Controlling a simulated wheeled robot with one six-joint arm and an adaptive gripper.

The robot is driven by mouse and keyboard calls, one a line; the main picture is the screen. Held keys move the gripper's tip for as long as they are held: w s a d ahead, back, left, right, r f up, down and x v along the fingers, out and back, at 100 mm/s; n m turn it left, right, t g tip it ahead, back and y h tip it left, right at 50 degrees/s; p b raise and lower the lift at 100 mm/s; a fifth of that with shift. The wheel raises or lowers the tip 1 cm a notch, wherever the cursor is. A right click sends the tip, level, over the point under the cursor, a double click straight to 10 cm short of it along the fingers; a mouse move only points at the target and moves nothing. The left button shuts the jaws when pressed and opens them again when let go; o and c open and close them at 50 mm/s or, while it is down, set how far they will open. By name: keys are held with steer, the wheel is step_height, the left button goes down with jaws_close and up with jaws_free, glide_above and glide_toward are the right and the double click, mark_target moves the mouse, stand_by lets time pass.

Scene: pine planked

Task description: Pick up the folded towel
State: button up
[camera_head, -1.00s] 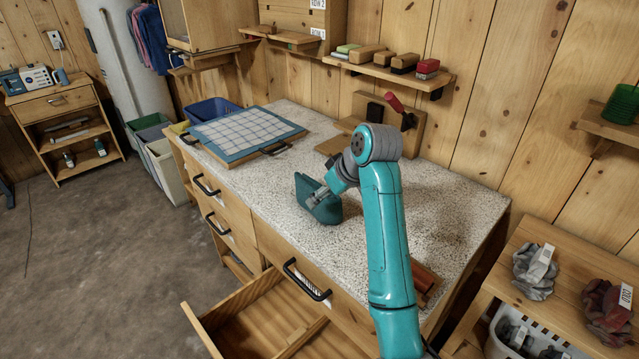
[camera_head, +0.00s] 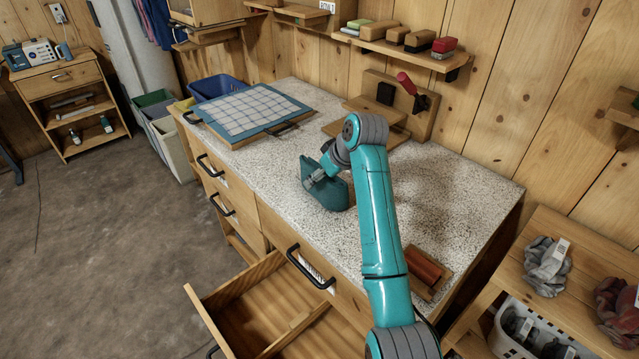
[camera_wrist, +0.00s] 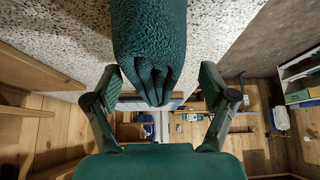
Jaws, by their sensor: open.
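The folded towel (camera_head: 332,194) is dark teal and stands as a bulky fold on the speckled worktop, left of my arm. In the wrist view the towel (camera_wrist: 150,42) fills the top middle, its folded end pointing toward the palm. My gripper (camera_head: 316,178) is at the towel's upper left side in the head view and hides part of it. In the wrist view my gripper (camera_wrist: 157,78) is open, with one finger on each side of the towel's end. Gaps show between the fingers and the cloth in that view.
The worktop (camera_head: 440,195) is clear around the towel. A checked board (camera_head: 250,110) lies at its back left. A wooden stand with a red handle (camera_head: 407,84) is behind. A reddish block (camera_head: 424,267) lies near the front right. A drawer (camera_head: 265,310) hangs open below.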

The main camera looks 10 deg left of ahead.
steer(key=shift+x, duration=1.25)
steer(key=shift+r, duration=0.1)
steer(key=c, duration=1.6)
